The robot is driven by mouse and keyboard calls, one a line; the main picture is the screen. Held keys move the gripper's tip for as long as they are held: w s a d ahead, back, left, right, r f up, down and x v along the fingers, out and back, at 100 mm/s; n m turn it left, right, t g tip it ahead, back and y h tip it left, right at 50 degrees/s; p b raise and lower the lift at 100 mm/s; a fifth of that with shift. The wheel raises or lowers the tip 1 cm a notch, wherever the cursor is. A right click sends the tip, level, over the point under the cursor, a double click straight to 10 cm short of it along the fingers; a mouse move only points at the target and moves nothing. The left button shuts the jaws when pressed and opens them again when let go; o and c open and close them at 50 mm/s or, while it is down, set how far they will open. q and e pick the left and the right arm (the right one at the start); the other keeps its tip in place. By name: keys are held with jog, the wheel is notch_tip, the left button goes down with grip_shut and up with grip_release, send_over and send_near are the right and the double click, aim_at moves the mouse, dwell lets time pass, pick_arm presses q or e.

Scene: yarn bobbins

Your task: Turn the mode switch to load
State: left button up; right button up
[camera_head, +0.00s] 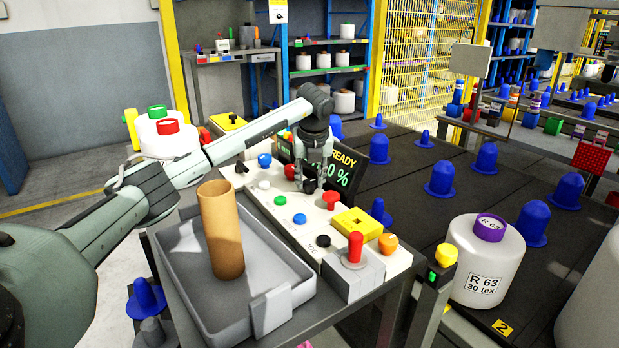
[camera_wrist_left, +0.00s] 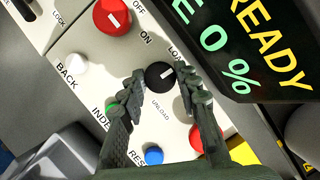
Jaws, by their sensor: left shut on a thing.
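The mode switch (camera_wrist_left: 158,75) is a round black knob with a white pointer mark, seen in the left wrist view. LOAD is printed above it and UNLOAD below it there; the mark slants toward the upper right. My left gripper (camera_wrist_left: 163,82) is shut on the knob, one finger on each side. My right gripper is in neither view.
A red knob (camera_wrist_left: 112,17) and a blue button (camera_wrist_left: 154,155) sit near the switch. The display (camera_head: 345,168) reads READY and 0 %. A grey tray (camera_head: 185,260) with a brown tube (camera_head: 221,230) stands in front. A red joystick (camera_head: 355,248) rises at the panel's right end.

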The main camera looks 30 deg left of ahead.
pick_arm(q)
jog(key=shift+n, duration=0.5)
jog(key=o, duration=1.1)
jog(key=shift+o, duration=0.2)
jog(key=v, duration=1.2)
jog(key=shift+w, duration=0.2)
jog(key=shift+d, duration=0.1)
